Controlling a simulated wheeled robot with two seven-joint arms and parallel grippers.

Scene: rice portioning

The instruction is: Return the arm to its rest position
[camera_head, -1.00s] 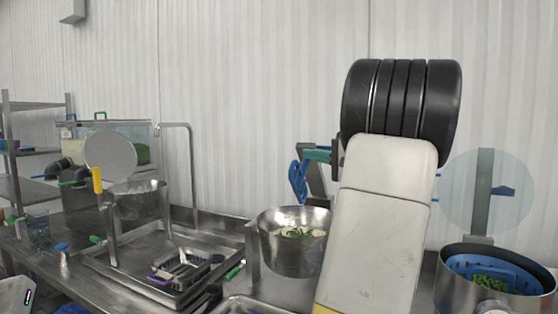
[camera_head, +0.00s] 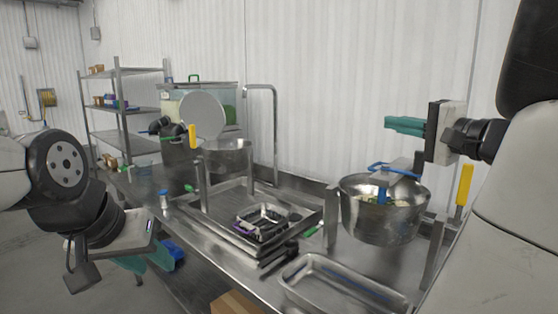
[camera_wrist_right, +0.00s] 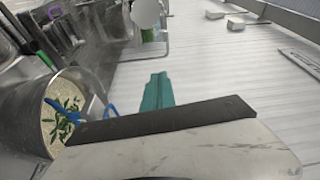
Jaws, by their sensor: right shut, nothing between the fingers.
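My right gripper (camera_head: 405,125) is shut and empty, its teal fingers pointing left above and behind the steel bowl (camera_head: 375,222). Its fingers also show in the right wrist view (camera_wrist_right: 157,93), close together and clear of the bowl (camera_wrist_right: 22,120). The bowl holds pale food with green bits. A blue utensil (camera_head: 383,190) is at the bowl, its head partly hidden; it also shows in the right wrist view (camera_wrist_right: 62,106). My left gripper (camera_head: 145,262) hangs at the lower left beside the counter, mostly hidden by its own wrist, so its opening is unclear.
A steel counter (camera_head: 190,240) carries a sink frame with a small basket (camera_head: 262,222), a shallow steel tray (camera_head: 345,290) and a tall bent pipe (camera_head: 274,130). Metal shelves (camera_head: 125,140) stand at the back left. The wall above the counter is clear.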

